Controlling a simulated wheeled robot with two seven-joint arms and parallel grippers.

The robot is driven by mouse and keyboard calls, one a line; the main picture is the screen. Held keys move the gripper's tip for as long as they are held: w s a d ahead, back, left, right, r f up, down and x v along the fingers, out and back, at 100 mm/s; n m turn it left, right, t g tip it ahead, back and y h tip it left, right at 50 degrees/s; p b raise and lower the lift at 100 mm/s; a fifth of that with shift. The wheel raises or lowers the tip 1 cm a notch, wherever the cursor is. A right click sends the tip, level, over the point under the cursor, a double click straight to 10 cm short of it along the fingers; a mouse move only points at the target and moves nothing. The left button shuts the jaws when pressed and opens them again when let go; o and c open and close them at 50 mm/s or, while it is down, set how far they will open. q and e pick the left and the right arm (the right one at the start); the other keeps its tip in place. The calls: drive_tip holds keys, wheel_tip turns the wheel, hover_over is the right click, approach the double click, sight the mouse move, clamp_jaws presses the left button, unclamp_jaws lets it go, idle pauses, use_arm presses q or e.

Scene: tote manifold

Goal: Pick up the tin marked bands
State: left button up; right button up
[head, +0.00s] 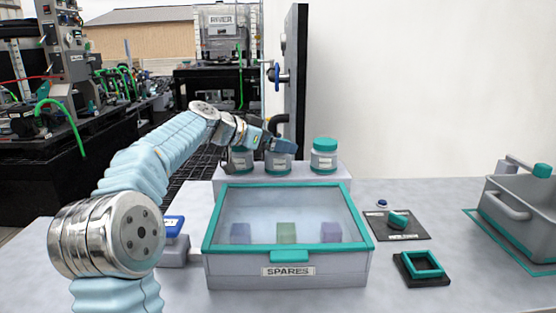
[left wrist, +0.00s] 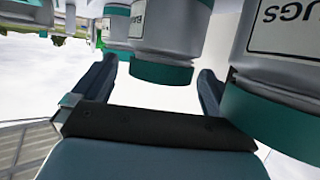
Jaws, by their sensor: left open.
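Three grey tins with teal lids stand in a row on a ledge in the head view: a left tin (head: 241,161), a middle tin (head: 278,167) and a right tin (head: 324,157). Their labels are too small to read there. My left gripper (head: 270,143) is at the middle tin and covers its upper part. In the left wrist view, upside down, this tin (left wrist: 165,45) shows between the open fingers (left wrist: 157,68), with a cut-off label. A nearer tin (left wrist: 280,70) at right has a label ending in "UGS". I cannot tell which tin reads bands.
A teal-rimmed box marked SPARES (head: 289,271) with coloured blocks inside stands in front of the ledge. A blue-topped device (head: 173,240) is left of it. A dark panel with a teal knob (head: 398,220), a square frame (head: 423,266) and a grey tote (head: 520,215) are at right.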

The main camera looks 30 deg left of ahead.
use_arm(q)
drive_tip(key=c, duration=1.4)
drive_tip(key=shift+r, duration=0.1)
